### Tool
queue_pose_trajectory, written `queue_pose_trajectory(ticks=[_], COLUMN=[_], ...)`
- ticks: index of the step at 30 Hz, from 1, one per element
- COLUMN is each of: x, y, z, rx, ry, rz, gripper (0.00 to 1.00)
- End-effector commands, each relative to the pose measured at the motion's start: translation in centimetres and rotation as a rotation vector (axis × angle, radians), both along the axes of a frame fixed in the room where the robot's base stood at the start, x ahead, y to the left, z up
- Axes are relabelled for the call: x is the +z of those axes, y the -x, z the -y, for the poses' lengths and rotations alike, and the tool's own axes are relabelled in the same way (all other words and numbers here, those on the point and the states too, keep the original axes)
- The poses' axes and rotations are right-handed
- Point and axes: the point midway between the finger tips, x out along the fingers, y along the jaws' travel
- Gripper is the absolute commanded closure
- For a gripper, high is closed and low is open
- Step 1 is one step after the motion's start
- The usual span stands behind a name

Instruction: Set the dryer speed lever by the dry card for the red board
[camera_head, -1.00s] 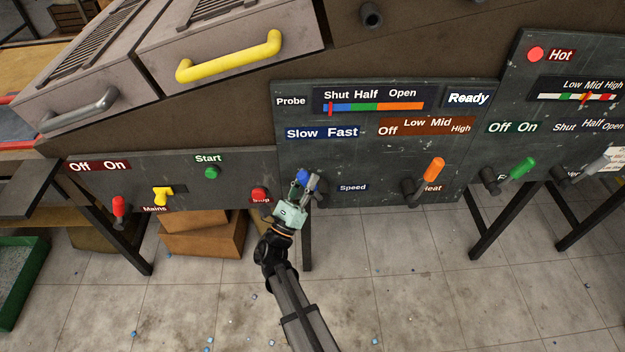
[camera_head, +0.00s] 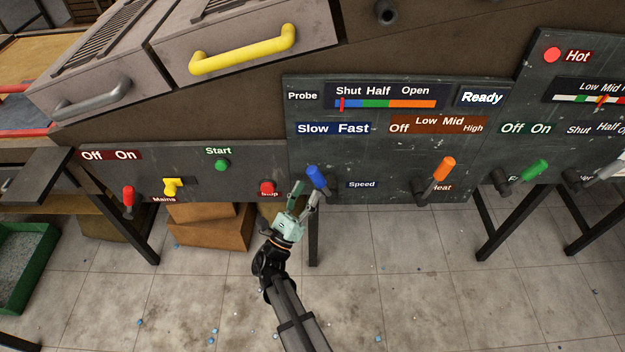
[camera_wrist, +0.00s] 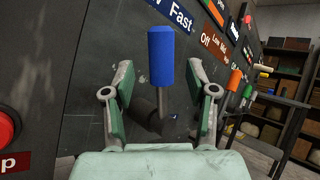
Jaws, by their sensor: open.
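The speed lever has a blue knob (camera_head: 316,177) and sits left of the "Speed" label, under the "Slow Fast" plate (camera_head: 333,128). Its knob leans up and left from its dark pivot, toward the Slow side. My gripper (camera_head: 303,197) is open just below and left of the knob. In the wrist view the blue knob (camera_wrist: 161,55) stands upright beyond and between the spread fingers (camera_wrist: 160,100), with clear gaps on both sides. No red board or readable dry card shows.
An orange heat lever (camera_head: 444,168) and a green lever (camera_head: 535,170) stand to the right. The floor below is open.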

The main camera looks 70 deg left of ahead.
Motion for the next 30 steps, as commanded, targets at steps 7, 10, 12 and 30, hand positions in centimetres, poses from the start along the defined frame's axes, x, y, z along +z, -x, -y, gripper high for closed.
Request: queue_pose_trajectory(ticks=[7, 10, 12, 30], x=[-2.6, -3.2, -3.5, -3.8], y=[3.0, 3.7, 4.0, 4.3], z=[2.2, 2.8, 3.1, 3.3], rx=[0.002, 0.000, 0.001, 0.006], ry=[0.001, 0.001, 0.000, -0.007], rz=[0.001, 0.001, 0.001, -0.006], gripper=[0.43, 0.43, 0.43, 0.43])
